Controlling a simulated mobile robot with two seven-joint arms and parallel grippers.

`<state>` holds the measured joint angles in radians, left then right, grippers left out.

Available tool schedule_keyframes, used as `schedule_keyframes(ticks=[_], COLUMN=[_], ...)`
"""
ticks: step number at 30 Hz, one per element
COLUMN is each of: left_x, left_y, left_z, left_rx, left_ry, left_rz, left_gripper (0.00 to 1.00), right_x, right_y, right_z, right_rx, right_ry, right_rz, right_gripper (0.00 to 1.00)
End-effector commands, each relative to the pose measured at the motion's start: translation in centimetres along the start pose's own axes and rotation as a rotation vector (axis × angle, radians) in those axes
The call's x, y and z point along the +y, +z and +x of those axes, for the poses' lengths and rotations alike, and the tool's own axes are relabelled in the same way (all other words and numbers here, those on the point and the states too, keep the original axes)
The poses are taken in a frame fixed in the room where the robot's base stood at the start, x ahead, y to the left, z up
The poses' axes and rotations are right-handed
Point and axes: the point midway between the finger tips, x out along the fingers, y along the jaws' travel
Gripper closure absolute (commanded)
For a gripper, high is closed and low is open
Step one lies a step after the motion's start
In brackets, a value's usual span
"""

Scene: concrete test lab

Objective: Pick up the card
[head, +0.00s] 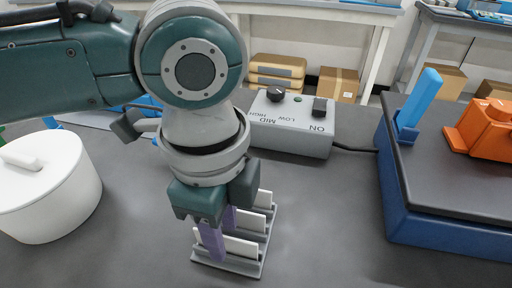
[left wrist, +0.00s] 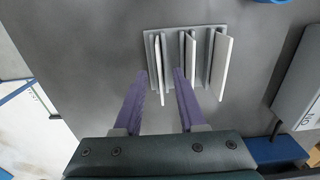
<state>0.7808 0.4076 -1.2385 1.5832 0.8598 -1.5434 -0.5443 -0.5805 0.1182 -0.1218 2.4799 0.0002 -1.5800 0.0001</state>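A grey rack (head: 229,267) on the dark table holds three upright white cards. The nearest card (head: 240,246) sits in the front slot; it also shows as the leftmost card (left wrist: 158,70) in the left wrist view. A middle card (left wrist: 189,60) and a far card (left wrist: 221,65) stand behind it. My left gripper (head: 217,240) points down at the rack. In the left wrist view its purple fingers (left wrist: 162,74) are open, one on each side of the leftmost card, with visible gaps. My right gripper is not in view.
A white lidded pot (head: 45,195) stands at the left. A grey control box (head: 292,125) with a knob and switch is behind the rack. A blue platform (head: 410,222) with a blue upright piece (head: 420,100) and an orange object (head: 485,128) is at the right.

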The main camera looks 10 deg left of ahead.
Motion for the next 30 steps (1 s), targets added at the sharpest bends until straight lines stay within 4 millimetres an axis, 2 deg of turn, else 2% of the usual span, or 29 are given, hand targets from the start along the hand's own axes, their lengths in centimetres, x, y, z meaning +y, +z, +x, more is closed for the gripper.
schedule_keyframes(ticks=[1,3,11,21,30], left_x=[0.07,0.04,0.01,0.01,0.01], left_y=[0.02,0.02,-0.01,0.01,0.02], left_z=[0.91,1.46,1.65,1.63,1.62], left_rx=[-0.002,-0.001,0.0,0.0,0.0], left_ry=[0.002,0.0,-0.002,-0.002,-0.002], left_rz=[-0.001,0.0,0.001,0.0,0.0], left_gripper=[0.6,0.6,0.6,0.98,1.0], right_x=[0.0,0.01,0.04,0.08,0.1], right_y=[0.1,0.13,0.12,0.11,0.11], right_z=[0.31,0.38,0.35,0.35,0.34], right_rx=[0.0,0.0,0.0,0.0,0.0], right_ry=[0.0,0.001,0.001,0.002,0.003], right_rz=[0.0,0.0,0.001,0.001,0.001], right_gripper=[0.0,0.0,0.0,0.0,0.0])
